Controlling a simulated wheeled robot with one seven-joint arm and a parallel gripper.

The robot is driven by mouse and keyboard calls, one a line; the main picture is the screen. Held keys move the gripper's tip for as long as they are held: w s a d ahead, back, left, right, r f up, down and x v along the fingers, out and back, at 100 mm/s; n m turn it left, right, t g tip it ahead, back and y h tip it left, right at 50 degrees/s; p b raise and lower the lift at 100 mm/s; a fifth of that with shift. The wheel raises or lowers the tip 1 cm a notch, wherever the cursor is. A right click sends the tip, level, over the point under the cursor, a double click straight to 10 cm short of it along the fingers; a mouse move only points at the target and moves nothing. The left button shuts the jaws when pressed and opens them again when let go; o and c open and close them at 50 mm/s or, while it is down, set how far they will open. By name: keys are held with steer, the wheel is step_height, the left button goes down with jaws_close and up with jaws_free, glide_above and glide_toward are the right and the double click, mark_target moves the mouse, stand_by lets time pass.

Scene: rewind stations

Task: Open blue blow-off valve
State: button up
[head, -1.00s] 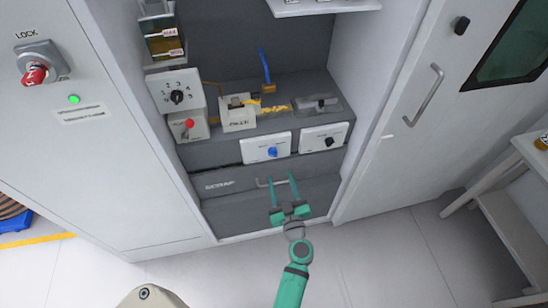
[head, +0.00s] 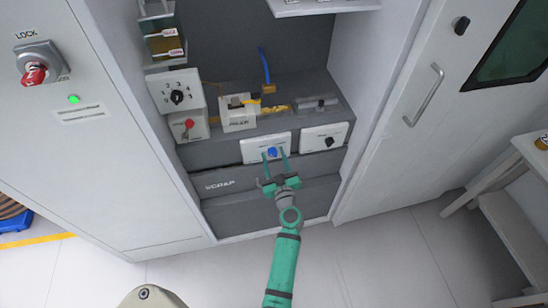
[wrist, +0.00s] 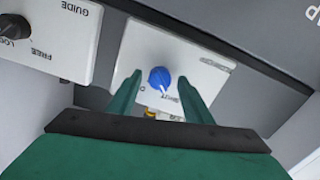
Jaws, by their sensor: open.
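The blue valve knob (head: 272,151) sits on a white plate (head: 250,152) on the grey front of the station. In the wrist view the knob (wrist: 159,77) has a white pointer mark towards a label that reads like "SHUT"; another label is partly hidden by a finger. My green gripper (head: 274,158) is open, with its fingers pointing at the plate. In the wrist view the knob shows between the two fingers. I cannot tell whether either finger touches it.
Right of the blue knob is a plate with a black knob (head: 330,142), marked GUIDE, LOCK and FREE in the wrist view. A red knob (head: 189,124) and black dial (head: 177,97) are at left. A blue line (head: 264,66) rises behind. The scrap drawer (head: 225,184) lies below.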

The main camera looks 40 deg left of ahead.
steer(key=c, duration=1.1)
steer(key=shift+o, duration=0.2)
steer(key=m, duration=0.4)
steer(key=shift+w+d+m, duration=0.1)
steer(key=shift+m, duration=0.3)
steer(key=m, duration=0.4)
steer(key=shift+w+m, duration=0.1)
steer(key=shift+m, duration=0.2)
steer(key=m, duration=0.3)
steer(key=shift+m, duration=2.8)
